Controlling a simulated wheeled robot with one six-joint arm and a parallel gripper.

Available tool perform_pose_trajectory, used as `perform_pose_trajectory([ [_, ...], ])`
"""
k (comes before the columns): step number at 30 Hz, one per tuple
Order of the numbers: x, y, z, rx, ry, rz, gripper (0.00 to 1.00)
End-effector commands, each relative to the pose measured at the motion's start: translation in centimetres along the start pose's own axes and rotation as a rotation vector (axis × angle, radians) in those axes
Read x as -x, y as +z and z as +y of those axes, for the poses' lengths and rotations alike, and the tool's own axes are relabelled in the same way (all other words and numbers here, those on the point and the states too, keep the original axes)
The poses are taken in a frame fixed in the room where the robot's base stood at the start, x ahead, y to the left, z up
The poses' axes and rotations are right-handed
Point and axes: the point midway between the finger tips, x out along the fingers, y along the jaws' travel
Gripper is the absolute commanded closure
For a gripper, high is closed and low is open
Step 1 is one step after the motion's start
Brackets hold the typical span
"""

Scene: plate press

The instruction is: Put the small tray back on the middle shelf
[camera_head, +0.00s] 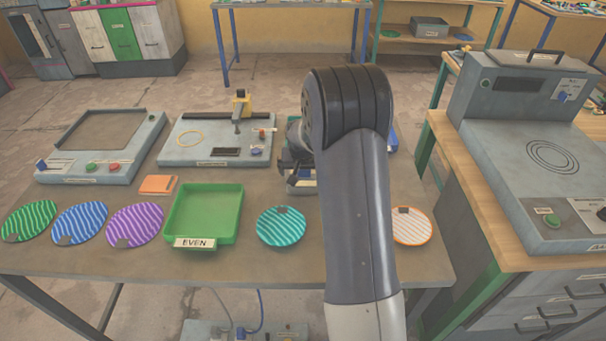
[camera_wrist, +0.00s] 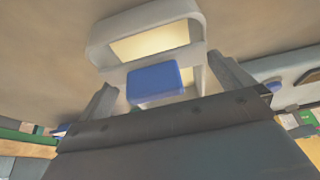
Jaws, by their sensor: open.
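A green tray (camera_head: 205,212) with a label reading EVEN lies on the grey table, left of my arm. I cannot tell whether it is the small tray of the task. My gripper (camera_head: 288,165) is over the back of the table, partly hidden behind my arm. In the wrist view my gripper (camera_wrist: 168,88) is open, with its two fingers apart. A blue block (camera_wrist: 153,83) on a pale frame with lit panels (camera_wrist: 150,42) shows between and beyond the fingers. I cannot tell whether they touch it.
Striped discs, including a teal one (camera_head: 281,227) and an orange one (camera_head: 411,226), lie along the table's front. Grey devices (camera_head: 100,145) stand behind them. A grey press-like machine (camera_head: 540,150) stands on the bench at right. A grey box (camera_head: 429,27) sits on the back shelf.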

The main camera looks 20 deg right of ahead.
Motion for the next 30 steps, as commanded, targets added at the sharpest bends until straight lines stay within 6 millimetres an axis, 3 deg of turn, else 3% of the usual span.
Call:
perform_pose_trajectory([
  [5,0.00,-0.01,0.01,0.000,0.000,0.000,0.00],
  [23,0.09,-0.06,-0.01,0.000,0.000,0.001,0.49],
  [30,0.52,-0.28,-0.01,0.000,-0.001,0.003,0.50],
])
